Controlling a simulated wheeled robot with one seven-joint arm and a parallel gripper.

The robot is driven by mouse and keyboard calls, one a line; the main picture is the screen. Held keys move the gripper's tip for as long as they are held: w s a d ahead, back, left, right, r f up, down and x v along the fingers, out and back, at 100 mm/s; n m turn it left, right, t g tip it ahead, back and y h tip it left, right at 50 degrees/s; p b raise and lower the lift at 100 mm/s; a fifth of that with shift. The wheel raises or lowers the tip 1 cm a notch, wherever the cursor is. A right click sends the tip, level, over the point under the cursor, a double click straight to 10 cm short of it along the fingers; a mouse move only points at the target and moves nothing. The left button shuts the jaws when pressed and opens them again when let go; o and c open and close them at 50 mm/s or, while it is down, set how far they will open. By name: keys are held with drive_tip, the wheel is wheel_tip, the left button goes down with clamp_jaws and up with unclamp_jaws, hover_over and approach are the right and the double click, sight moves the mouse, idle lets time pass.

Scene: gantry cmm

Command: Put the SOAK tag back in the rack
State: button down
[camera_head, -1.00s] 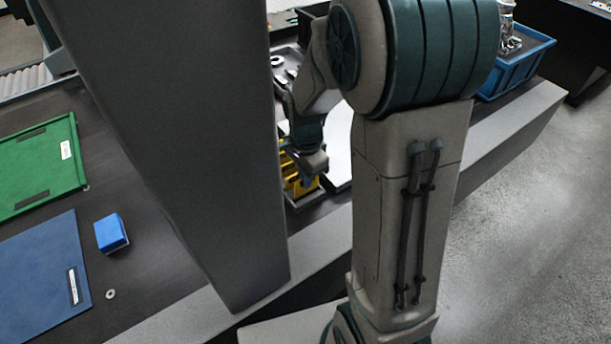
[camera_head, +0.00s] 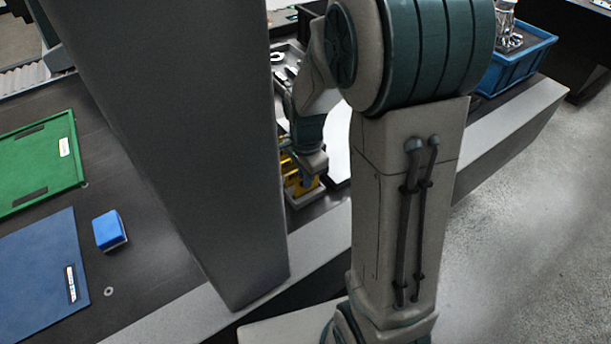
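Yellow slotted pieces (camera_head: 290,178) stand in a small light-edged tray (camera_head: 303,200) on the bench, just right of the grey column. They may be the tag rack, but I cannot read any label. I cannot make out the SOAK tag. My gripper (camera_head: 311,163) is at the end of my arm, low over or beside the yellow pieces and partly covering them. Its fingers are too small and hidden to tell whether they are open or hold anything.
A thick grey column (camera_head: 190,150) blocks much of the bench. At left lie a green tray (camera_head: 62,172), a blue mat (camera_head: 35,290), a blue block (camera_head: 109,231) and a small washer (camera_head: 109,292). A blue crate (camera_head: 520,66) with shiny parts stands at back right.

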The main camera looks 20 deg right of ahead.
drive_tip(key=shift+f, duration=0.2)
drive_tip(key=shift+f+b, duration=0.35)
drive_tip(key=shift+f, duration=0.05)
drive_tip(key=c, duration=1.3)
unclamp_jaws()
drive_tip(key=shift+r+p, duration=2.9)
drive_tip(key=shift+r, duration=0.65)
drive_tip(key=shift+r, duration=0.1)
drive_tip(key=s+r+n+t+p, duration=0.1)
drive_tip(key=s+r+n, duration=0.3)
drive_tip(key=r, duration=0.1)
drive_tip(key=s+r+n+t+p, duration=0.1)
drive_tip(key=s+r+n+p, duration=0.1)
drive_tip(key=s+r+n, duration=0.3)
drive_tip(key=s+r+n+p, duration=0.2)
drive_tip(key=s+r+n, duration=0.2)
drive_tip(key=r+n, duration=0.1)
drive_tip(key=shift+s+d+r+t, duration=0.1)
drive_tip(key=shift+s+r+t, duration=0.1)
drive_tip(key=shift+r, duration=0.25)
drive_tip(key=shift+s+r+t, duration=0.2)
drive_tip(key=shift+r, duration=0.2)
